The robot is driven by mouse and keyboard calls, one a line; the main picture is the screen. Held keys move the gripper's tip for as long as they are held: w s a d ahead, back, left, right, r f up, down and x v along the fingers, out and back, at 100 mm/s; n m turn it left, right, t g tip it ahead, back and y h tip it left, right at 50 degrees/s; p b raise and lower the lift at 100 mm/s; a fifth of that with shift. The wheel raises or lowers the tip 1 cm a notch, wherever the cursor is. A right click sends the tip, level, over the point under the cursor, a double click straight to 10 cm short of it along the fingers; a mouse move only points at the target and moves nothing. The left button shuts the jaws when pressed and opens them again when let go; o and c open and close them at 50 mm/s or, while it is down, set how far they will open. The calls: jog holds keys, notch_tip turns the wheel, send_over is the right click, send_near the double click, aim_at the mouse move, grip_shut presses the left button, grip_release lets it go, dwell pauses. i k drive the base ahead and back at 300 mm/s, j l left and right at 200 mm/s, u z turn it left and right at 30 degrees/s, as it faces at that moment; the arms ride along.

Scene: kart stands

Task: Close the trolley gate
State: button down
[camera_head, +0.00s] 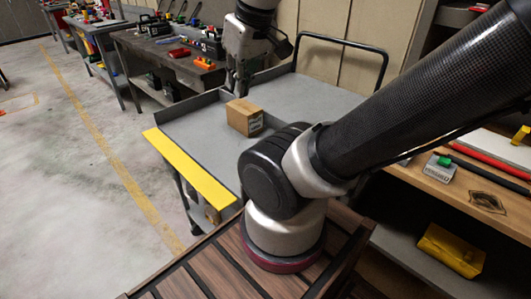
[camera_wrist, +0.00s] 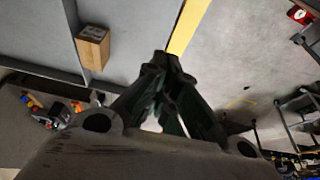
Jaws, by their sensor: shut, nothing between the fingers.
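The grey trolley (camera_head: 195,135) stands in front of me, with a raised rim along its far side. Its gate is the yellow panel (camera_head: 188,166) along the left end, folded outward beyond the deck edge; I cannot tell its exact angle. In the wrist view the yellow gate (camera_wrist: 187,27) runs up from just beyond the fingertips. My gripper (camera_head: 238,90) points down near the trolley's far rim, behind the box, apart from the gate in the head view. Its fingers (camera_wrist: 165,62) are together and empty.
A cardboard box (camera_head: 244,116) sits on the deck, also in the wrist view (camera_wrist: 92,48). A black push handle (camera_head: 342,44) rises at the right end. A dark workbench (camera_head: 165,55) with tools stands behind. Floor (camera_head: 60,150) left of the gate is clear.

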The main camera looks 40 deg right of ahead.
aim_at(217, 194)
jog(key=k+j+z, duration=0.3)
jog(key=j, duration=0.25)
jog(key=k+j+z, duration=0.3)
jog(key=k+j, duration=0.1)
jog(key=j, duration=0.1)
